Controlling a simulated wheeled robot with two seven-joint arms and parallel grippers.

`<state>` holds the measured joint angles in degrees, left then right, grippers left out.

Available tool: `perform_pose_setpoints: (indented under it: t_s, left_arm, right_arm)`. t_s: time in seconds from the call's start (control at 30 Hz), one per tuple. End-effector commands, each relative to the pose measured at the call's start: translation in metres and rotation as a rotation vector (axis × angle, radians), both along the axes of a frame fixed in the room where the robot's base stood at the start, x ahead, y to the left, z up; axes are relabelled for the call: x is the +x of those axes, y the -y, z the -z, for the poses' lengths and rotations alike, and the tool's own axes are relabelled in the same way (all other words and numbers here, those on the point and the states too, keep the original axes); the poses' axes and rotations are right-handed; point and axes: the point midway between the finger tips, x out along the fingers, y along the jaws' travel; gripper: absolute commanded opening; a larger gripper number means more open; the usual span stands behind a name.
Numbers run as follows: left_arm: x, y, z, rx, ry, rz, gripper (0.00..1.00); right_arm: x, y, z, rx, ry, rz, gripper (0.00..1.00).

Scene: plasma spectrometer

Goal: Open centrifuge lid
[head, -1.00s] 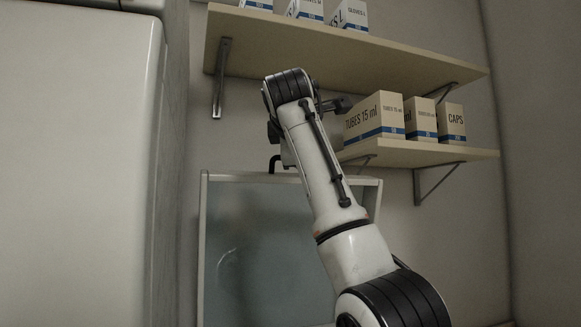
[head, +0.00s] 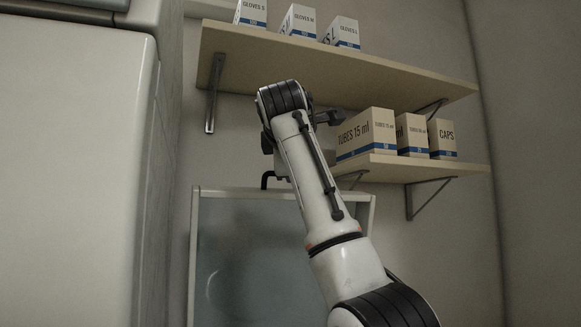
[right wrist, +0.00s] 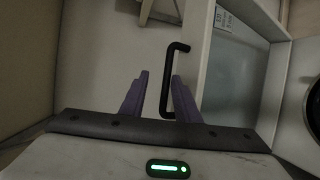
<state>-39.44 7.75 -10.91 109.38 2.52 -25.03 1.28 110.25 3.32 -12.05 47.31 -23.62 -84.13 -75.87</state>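A pale-framed panel (head: 262,262) with a greyish, see-through face stands below the arm in the head view. A black bar handle (head: 266,180) sits at its top left edge. The right wrist view shows the bent black handle (right wrist: 174,85) close up. My right gripper (right wrist: 160,76) has two purple fingers spread apart. The handle appears between them in the picture, nearer the right finger; I cannot tell whether they touch. In the head view my right arm hides most of its gripper. No part that I can surely call a centrifuge lid shows. My left gripper is out of view.
A big white cabinet (head: 68,180) fills the left. Two wall shelves, upper (head: 330,68) and lower (head: 425,168), carry boxes behind my arm. A round dark-rimmed opening (right wrist: 313,103) is cut off at the right edge of the wrist view. Bare wall lies right of the shelves.

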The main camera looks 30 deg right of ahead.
Motion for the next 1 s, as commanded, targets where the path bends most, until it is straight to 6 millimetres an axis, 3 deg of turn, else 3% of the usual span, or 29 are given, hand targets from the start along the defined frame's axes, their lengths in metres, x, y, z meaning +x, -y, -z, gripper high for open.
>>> perform_pose_setpoints:
  t_s: [0.27, 0.7, 1.0]
  left_arm:
    - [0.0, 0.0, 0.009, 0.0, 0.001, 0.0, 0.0]
    - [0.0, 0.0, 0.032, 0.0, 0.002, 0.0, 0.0]
    - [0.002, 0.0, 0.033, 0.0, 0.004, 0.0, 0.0]
  right_arm:
    - [-0.011, -0.009, 0.001, 0.0, 0.0, -0.002, 0.29]
    - [-0.076, -0.05, -0.015, 0.0, 0.001, -0.001, 0.29]
    - [-0.085, -0.056, -0.018, 0.001, -0.001, 0.0, 0.29]
